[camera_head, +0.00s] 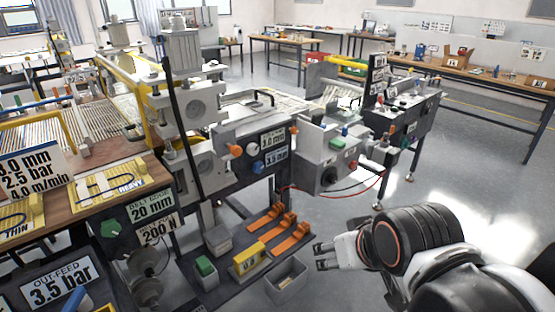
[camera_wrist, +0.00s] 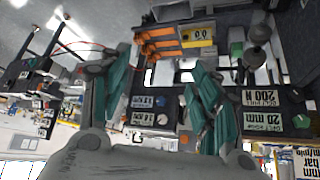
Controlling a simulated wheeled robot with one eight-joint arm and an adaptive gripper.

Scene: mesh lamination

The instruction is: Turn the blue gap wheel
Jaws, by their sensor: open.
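The blue wheel also shows small in the wrist view (camera_wrist: 161,101), which is upside down, between my fingers. My gripper (camera_head: 319,257) is open and empty, in front of the machine and to the right of and below the wheel in the head view. It is apart from the panel. Both dark green fingers (camera_wrist: 160,65) show in the wrist view.
An orange knob (camera_head: 235,150) is beside the wheel. A red cable (camera_head: 350,199) hangs from the grey box at right. Floor at right is clear.

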